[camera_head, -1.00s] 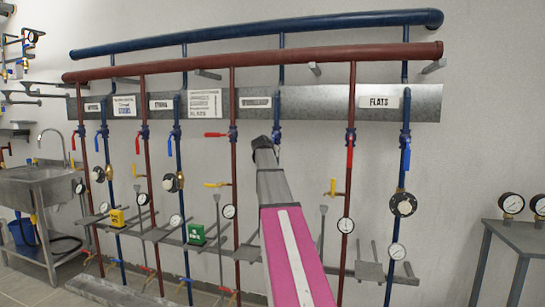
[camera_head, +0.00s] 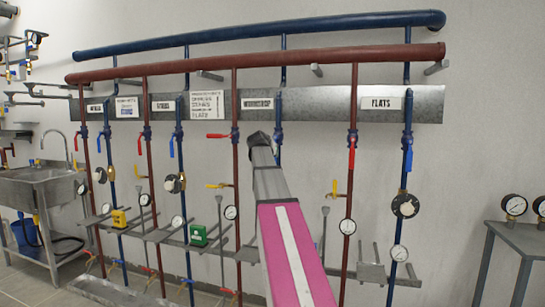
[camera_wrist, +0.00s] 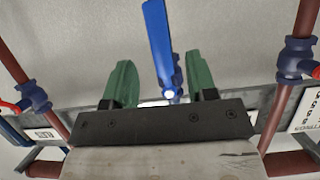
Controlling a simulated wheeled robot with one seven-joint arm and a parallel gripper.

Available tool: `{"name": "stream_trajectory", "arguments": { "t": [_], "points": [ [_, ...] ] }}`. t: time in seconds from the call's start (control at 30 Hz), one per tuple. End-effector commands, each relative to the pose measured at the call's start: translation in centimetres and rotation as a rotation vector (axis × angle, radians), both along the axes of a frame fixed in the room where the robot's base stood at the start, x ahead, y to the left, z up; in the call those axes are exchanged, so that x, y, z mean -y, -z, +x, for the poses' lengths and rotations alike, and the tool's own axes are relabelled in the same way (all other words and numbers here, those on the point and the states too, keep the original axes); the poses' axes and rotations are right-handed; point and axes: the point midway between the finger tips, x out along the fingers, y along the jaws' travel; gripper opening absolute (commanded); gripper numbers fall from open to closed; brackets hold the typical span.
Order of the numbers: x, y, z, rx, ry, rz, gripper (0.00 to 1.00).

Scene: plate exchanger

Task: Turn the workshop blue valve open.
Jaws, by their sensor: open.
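The workshop blue valve (camera_head: 278,133) sits on the blue pipe below the "WORKSHOP" label (camera_head: 257,103). In the head view my arm's end hides most of its handle. In the wrist view a blue lever handle (camera_wrist: 158,35) rises through the upper middle. My gripper (camera_wrist: 158,64) has two green fingers spread apart, one on each side of the handle in the picture. They are open and not visibly touching it. I cannot tell how far the handle is from the fingers in depth.
A red valve handle (camera_head: 218,136) is left of my arm, and another red handle (camera_head: 351,153) is right of it. The flats blue handle (camera_head: 408,158) hangs down further right. Red and blue header pipes run above. A table with gauges (camera_head: 522,238) stands at right.

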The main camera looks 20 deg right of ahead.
Motion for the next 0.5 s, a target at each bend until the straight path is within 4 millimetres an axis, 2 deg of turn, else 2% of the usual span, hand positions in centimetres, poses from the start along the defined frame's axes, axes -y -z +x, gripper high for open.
{"name": "stream_trajectory", "arguments": {
  "t": [0.03, 0.2, 0.5],
  "points": [
    [-0.7, -0.3, -1.0, 0.001, -0.001, 0.0, 0.52],
    [-2.0, -1.2, -2.5, 0.001, 0.0, 0.002, 0.52],
    [-2.3, -1.5, -2.8, 0.0, 0.0, 0.001, 0.52]
  ]
}}
